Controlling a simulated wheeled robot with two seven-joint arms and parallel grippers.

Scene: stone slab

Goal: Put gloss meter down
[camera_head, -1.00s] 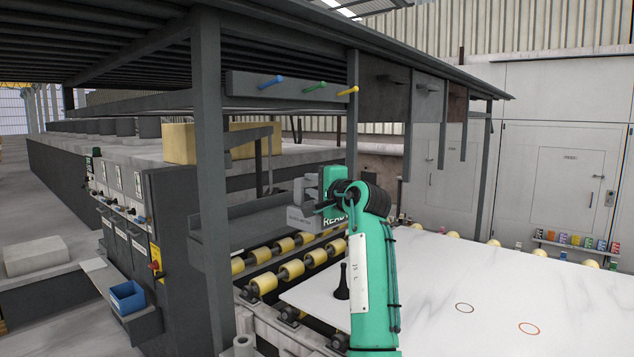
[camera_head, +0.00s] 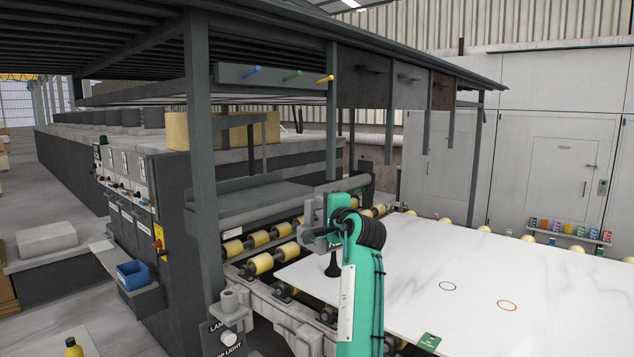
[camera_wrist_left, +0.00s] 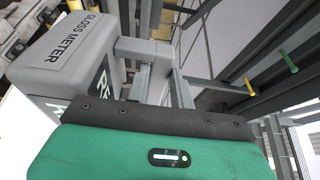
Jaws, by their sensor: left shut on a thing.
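The gloss meter (camera_wrist_left: 65,60) is a grey box with dark lettering, at the upper left of the left wrist view. My right gripper is not in view.
Yellow rollers (camera_head: 260,263) run along the slab's left side. A grey post (camera_head: 203,160) and overhead frame stand left. The slab around the rings is clear.

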